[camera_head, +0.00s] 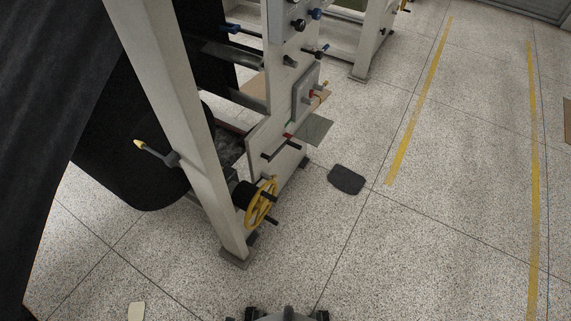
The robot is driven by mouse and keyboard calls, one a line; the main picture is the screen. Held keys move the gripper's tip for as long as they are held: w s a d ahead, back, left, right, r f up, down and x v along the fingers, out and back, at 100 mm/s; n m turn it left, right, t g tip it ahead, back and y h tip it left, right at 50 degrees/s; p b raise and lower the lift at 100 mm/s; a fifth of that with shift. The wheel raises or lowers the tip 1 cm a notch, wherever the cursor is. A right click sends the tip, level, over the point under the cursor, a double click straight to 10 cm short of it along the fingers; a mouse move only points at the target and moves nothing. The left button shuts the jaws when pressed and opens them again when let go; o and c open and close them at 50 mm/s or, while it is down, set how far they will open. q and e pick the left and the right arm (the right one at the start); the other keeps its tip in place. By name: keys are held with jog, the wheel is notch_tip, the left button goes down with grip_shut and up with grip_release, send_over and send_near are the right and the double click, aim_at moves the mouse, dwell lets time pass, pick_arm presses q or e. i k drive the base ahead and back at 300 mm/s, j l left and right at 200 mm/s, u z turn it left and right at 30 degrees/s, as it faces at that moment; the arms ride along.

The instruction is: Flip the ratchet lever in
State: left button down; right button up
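A lever (155,152) with a dark shaft and a yellow tip sticks out to the left from the machine's near light-grey post (190,110). It looks like the ratchet lever, but I cannot be sure. Its tip points up and left, away from the post, and nothing touches it. Neither of my grippers can be made out. A dark part at the bottom edge seems to be mine.
A yellow handwheel (262,203) sits low on the machine's right side. A large black roll (125,150) hangs behind the post. A dark pad (346,180) lies on the speckled floor. The floor in front and right is mostly clear, with yellow lines (420,100).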

aim_at(266, 177)
jog(key=i+l, duration=0.2)
jog(key=i+l+u, duration=0.15)
jog(key=l, duration=0.3)
jog(key=i+l, duration=0.2)
jog(key=i+l+u, duration=0.1)
jog(key=l, duration=0.35)
jog(key=i+l+u, duration=0.1)
jog(key=i+l, duration=0.3)
jog(key=l, duration=0.3)
jog(key=u, duration=0.05)
